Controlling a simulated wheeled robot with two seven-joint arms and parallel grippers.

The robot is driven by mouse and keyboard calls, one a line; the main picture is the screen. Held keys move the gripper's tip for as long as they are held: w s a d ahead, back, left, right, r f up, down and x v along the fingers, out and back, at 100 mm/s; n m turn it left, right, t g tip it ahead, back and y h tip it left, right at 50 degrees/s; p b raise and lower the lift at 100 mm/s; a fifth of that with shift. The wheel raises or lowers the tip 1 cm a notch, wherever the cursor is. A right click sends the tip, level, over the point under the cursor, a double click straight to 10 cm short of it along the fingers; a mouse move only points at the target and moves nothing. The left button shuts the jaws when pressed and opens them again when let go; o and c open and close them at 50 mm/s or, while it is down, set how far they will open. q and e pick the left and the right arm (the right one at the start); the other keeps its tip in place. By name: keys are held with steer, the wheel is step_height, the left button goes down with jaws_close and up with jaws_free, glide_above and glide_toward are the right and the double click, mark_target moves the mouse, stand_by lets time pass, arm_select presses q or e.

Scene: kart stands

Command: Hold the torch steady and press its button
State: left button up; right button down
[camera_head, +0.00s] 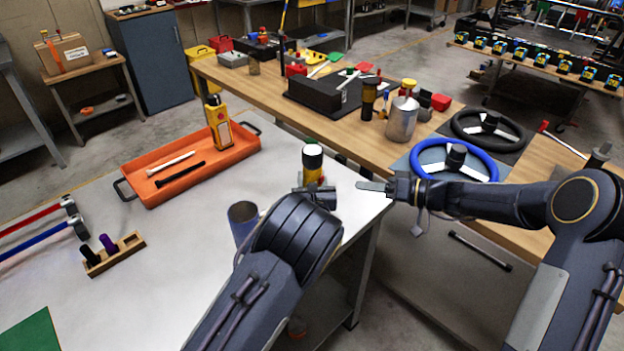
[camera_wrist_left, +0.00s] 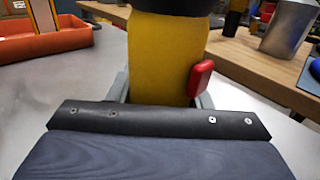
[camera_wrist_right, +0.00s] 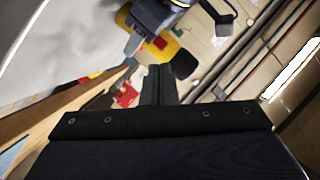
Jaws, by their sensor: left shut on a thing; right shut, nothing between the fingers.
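The torch (camera_head: 312,163) has a yellow body, a black band and a pale top, and stands upright near the right end of the white table. My left gripper (camera_head: 318,194) is shut around its yellow body, which also fills the middle of the left wrist view (camera_wrist_left: 165,60). A red button (camera_wrist_left: 200,78) sticks out from the torch's right side there. It also shows in the right wrist view (camera_wrist_right: 160,43). My right gripper (camera_head: 373,187) is shut and empty, right of the torch and pointing at it. Its fingertips (camera_wrist_right: 158,70) are apart from the button.
A blue cup (camera_head: 243,222) stands close to my left arm. An orange tray (camera_head: 150,196) lies behind on the white table. The wooden bench with a blue steering wheel (camera_head: 425,152) and a metal canister (camera_head: 402,120) lies beyond my right gripper.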

steer(key=shift+r, duration=0.1)
steer(key=s+d+r+m+t+h, duration=0.1)
steer(key=s+r+m+h, duration=0.3)
steer(key=m, duration=0.8)
steer(key=shift+s+d+h, duration=0.15)
steer(key=shift+s+h, duration=0.45)
steer(key=shift+s, duration=0.2)
glide_toward(322, 181)
steer(key=f, duration=0.1)
steer(key=a+f, duration=0.1)
steer(key=w+f, duration=0.1)
steer(key=shift+a+f, duration=0.3)
steer(key=shift+f, duration=0.05)
steer(key=shift+w+a+r, duration=0.1)
steer(key=shift+w+a, duration=1.1)
steer(key=shift+a, duration=0.1)
